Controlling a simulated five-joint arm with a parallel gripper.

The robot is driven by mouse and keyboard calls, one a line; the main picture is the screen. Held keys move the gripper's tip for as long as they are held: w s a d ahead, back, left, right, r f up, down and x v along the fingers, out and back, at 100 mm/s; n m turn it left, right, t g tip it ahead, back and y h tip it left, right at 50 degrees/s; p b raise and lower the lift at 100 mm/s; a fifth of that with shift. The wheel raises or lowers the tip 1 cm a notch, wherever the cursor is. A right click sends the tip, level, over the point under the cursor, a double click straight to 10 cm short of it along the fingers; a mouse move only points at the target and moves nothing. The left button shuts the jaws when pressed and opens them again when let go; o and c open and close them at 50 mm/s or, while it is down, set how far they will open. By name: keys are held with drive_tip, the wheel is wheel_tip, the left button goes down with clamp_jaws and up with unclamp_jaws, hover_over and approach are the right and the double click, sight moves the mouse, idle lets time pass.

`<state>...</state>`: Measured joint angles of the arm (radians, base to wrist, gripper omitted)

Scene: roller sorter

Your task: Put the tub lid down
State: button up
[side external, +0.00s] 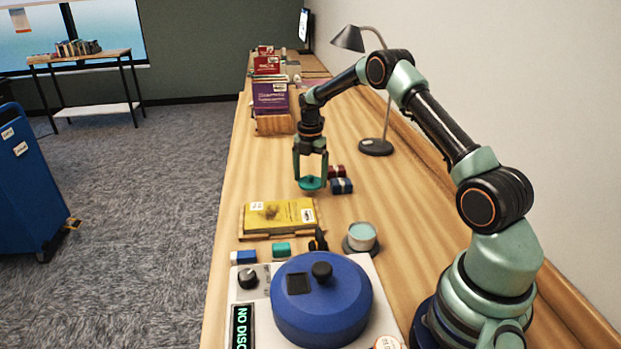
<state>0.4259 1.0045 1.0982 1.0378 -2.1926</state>
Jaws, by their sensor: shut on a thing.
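The tub lid (311,184) is a small round teal disc with a knob on top. My gripper (311,174) is shut on it and points straight down over the middle of the table. Whether the lid touches the table or hangs just above it, I cannot tell. An open tub (361,236) with pale teal contents stands on a dark round base, nearer the camera and to the right of the lid.
A yellow book (280,214) lies on a wooden tray nearer the camera. A blue round machine (322,300) fills the front. A lamp (376,147) and upright books (270,95) stand farther back.

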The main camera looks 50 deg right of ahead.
sight(310, 180)
drive_tip(key=shift+f, duration=1.55)
drive_tip(key=shift+f, duration=0.1)
drive_tip(key=o, duration=1)
